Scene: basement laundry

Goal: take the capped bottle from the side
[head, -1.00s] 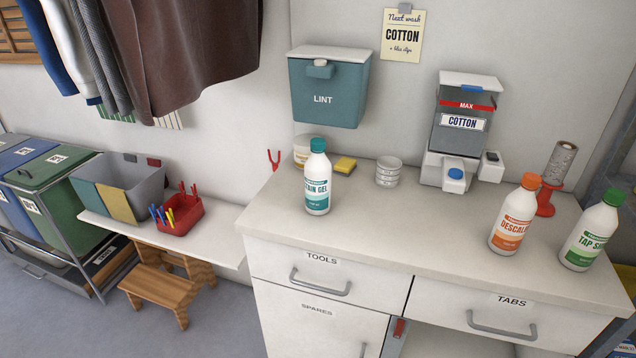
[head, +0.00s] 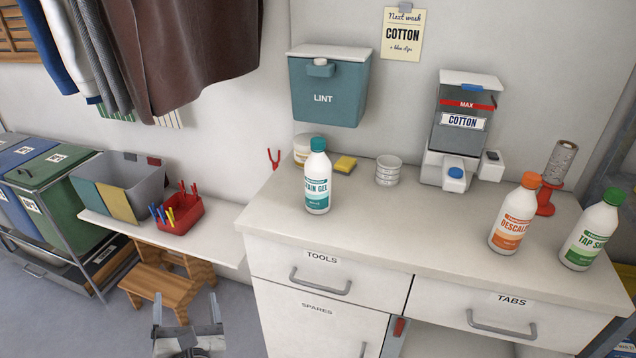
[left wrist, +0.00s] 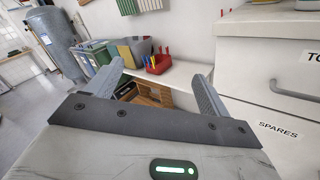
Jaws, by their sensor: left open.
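Three capped bottles stand upright on the white counter (head: 400,225) in the head view. The stain gel bottle (head: 317,183) has a teal cap and stands at the left. The descaler bottle (head: 513,218) has an orange cap, and a bottle with a green cap (head: 590,236) stands at the far right. My left gripper (head: 187,315) is open and empty, low in front of the wooden step stool and left of the cabinet. It also shows in the left wrist view (left wrist: 160,85), with no bottle between its fingers. My right gripper is not in view.
The cabinet has a tools drawer (head: 322,275) and a tabs drawer (head: 495,315) with protruding handles. A low bench holds a grey bin (head: 150,180) and a red peg box (head: 182,217). A wooden stool (head: 160,290) stands below. A lint box (head: 325,90) hangs above the counter.

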